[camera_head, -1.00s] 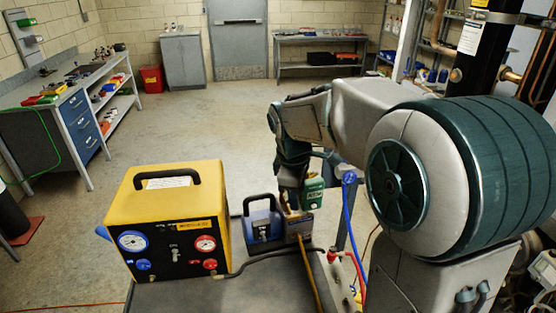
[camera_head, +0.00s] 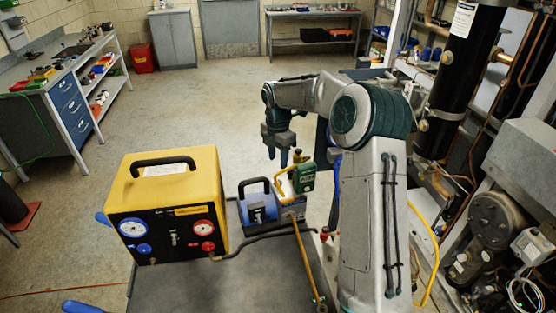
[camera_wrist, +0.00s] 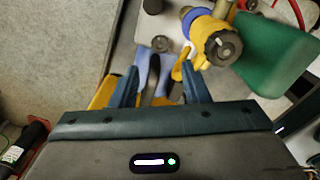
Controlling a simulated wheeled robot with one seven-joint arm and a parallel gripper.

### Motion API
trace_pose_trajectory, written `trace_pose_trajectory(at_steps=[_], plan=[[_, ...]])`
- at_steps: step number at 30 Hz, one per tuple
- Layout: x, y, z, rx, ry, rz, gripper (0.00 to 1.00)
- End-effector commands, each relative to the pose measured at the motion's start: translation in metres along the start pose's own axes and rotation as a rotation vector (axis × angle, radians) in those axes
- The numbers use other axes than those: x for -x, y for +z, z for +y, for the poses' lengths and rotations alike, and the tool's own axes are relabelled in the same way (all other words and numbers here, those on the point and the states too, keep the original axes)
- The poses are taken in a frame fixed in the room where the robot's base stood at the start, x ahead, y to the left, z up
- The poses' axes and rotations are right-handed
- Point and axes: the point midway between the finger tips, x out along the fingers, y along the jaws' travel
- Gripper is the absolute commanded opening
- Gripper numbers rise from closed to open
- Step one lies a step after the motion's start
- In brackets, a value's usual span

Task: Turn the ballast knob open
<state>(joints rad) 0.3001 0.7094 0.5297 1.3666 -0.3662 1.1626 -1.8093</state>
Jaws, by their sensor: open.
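A vacuum pump (camera_head: 255,212) with a blue body and black handle stands on the dark cart top. My gripper (camera_head: 278,156) hangs above and behind it, open and empty, apart from the pump. In the wrist view my open fingers (camera_wrist: 160,76) point toward blue and yellow parts below. A small dark round cap (camera_wrist: 160,44) shows just beyond the fingertips. A larger dark ribbed knob (camera_wrist: 222,47) sits on a yellow fitting to their right. I cannot tell which of these is the ballast knob, or its setting.
A yellow unit with gauges (camera_head: 170,205) stands left of the pump. A green device (camera_head: 304,178) and a yellow hose (camera_head: 304,260) are close on its right. Pipes and a compressor (camera_head: 490,222) crowd the right side. The floor (camera_head: 225,115) behind is clear.

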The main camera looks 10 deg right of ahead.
Motion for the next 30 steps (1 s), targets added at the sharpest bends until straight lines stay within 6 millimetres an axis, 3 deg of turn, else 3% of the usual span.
trace_pose_trajectory(at_steps=[19, 30], plan=[[-0.098, 0.000, 0.000, -0.002, -0.001, 0.000, 0.42], [-0.088, 0.000, 0.000, -0.402, -0.001, -0.001, 0.42]])
